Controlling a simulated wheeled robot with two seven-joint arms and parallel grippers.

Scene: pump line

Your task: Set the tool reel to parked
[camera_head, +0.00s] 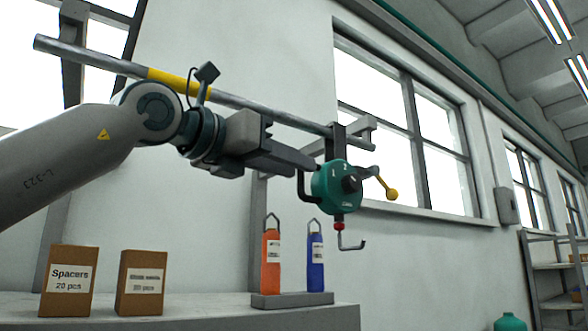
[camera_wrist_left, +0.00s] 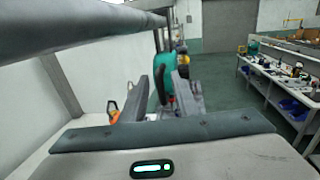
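The tool reel (camera_head: 331,190) is a teal round housing hanging from a bracket on a metal rail. Its face has marks 1 and 2, a dark knob, a lever with a yellow ball (camera_head: 391,194) and a dark loop handle (camera_head: 303,186) on its left side. Below it are a red collar (camera_head: 339,226) and a hook (camera_head: 352,244). My left gripper (camera_head: 312,164) is beside the reel, near the loop handle. In the left wrist view its fingers (camera_wrist_left: 166,75) stand apart with the teal reel (camera_wrist_left: 174,62) beyond them. Contact with the handle cannot be told. My right gripper is out of view.
The rail (camera_head: 270,108) with a yellow band runs above my left arm. Below, a bench (camera_head: 200,309) carries two cardboard boxes (camera_head: 68,283) (camera_head: 141,284) and a stand (camera_head: 292,299) with orange (camera_head: 271,262) and blue (camera_head: 315,262) tools. Workbenches (camera_wrist_left: 285,95) stand at right in the wrist view.

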